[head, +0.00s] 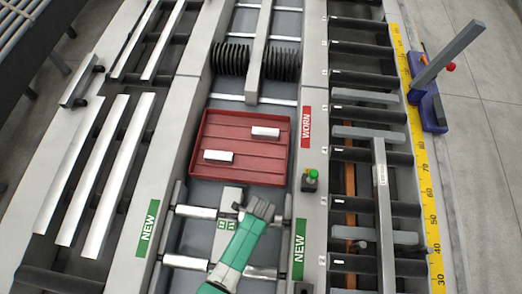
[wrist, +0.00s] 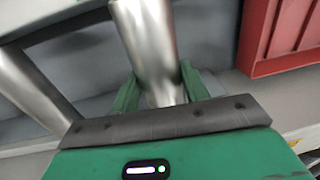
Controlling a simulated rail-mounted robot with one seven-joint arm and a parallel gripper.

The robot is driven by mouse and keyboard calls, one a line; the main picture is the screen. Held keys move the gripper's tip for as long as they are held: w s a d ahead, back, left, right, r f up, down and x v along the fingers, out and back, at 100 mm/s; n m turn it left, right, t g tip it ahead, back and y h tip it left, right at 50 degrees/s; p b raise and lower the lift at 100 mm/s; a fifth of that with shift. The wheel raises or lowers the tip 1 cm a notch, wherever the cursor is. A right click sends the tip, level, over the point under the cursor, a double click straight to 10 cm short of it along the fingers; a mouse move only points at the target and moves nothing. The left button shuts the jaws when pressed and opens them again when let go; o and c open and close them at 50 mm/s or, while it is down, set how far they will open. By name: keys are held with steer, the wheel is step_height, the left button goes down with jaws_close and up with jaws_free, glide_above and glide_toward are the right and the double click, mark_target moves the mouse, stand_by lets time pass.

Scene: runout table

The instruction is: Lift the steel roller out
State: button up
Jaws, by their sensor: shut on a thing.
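My gripper (head: 262,208) is at the right part of a bright steel roller (head: 203,212) that lies crosswise just below the red tray. In the wrist view my gripper (wrist: 160,92) has its green fingers on both sides of the steel roller (wrist: 148,45), shut on it. The roller runs away from the palm, and its near end is hidden by the gripper. A second steel roller (head: 185,262) lies crosswise lower down, partly behind my green arm; it also shows at the left of the wrist view (wrist: 35,90). I cannot tell whether the held roller is clear of its supports.
A red tray (head: 284,160) beside the WORN label (head: 306,126) holds two short steel rollers (head: 265,132). Its wall is close in the wrist view (wrist: 262,40). NEW labels (head: 147,228) mark both side rails. A small post with a green button (head: 311,178) stands at right.

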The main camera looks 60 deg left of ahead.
step_height(320, 180, up, 8)
steer(key=shift+r+p, duration=0.1)
steer(key=shift+p, duration=0.7)
step_height(320, 180, up, 9)
steer(key=p, duration=0.9)
